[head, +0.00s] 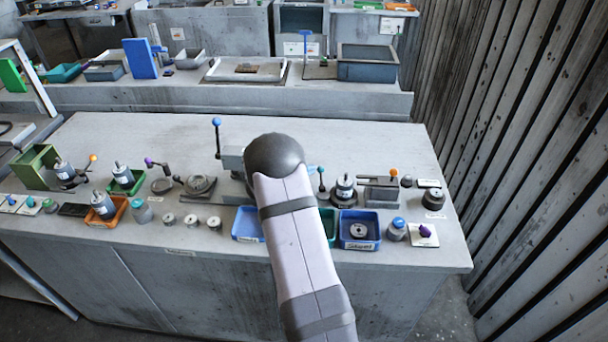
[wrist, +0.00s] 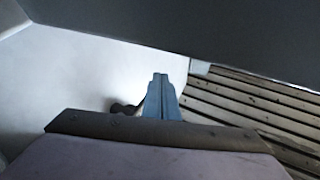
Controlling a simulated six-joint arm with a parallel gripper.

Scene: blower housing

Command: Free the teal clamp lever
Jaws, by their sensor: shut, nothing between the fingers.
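The teal clamp lever (head: 321,180) stands upright in the head view, just right of my arm's dark rounded joint. It has a small teal knob on a thin dark stem, beside a housing with a silver-topped cylinder (head: 345,186). My gripper (wrist: 160,80) shows in the wrist view as two blue fingers pressed together, empty. In the head view my arm mostly hides it. The teal lever cannot be made out in the wrist view. A dark rounded part (wrist: 125,108) shows left of the fingers there, and I cannot tell what it is.
An orange-knobbed clamp (head: 393,175) stands to the right. A blue-knobbed lever (head: 217,135) rises left of my arm. Blue bins (head: 248,224) and (head: 359,230) line the front, with a green bin (head: 328,226) partly hidden. The bench's back strip (head: 365,130) is clear.

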